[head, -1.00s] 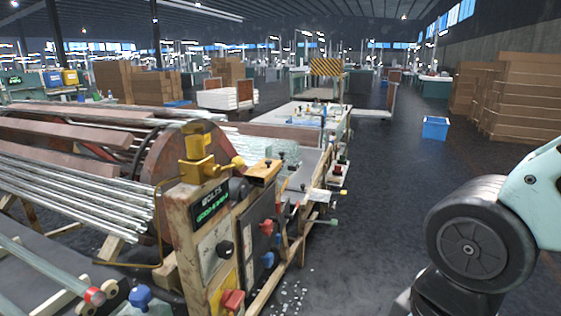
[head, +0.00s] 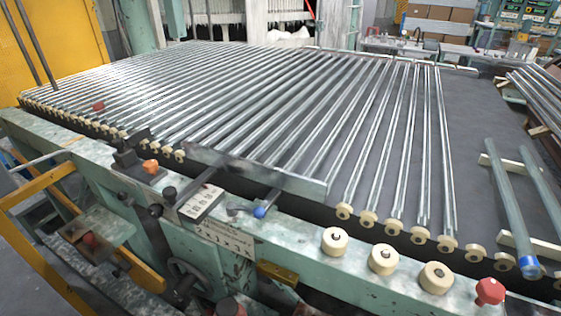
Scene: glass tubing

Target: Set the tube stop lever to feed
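Several glass tubes (head: 300,110) lie in parallel on a long conveyor bed. A flat metal bar (head: 255,172) lies across the near ends of some tubes. Beside it, a short lever with a blue knob (head: 260,212) sits on the green front rail, next to a small white label plate (head: 200,203). A lever with an orange knob (head: 150,166) stands on a dark block further left. My gripper is not in view.
Cream rollers (head: 383,260) and a red knob (head: 489,291) stand on the green front rail (head: 310,262). A yellow bar frame (head: 55,235) and a dark handwheel (head: 190,278) are below at the left. A blue-ended tube (head: 512,205) lies at the right.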

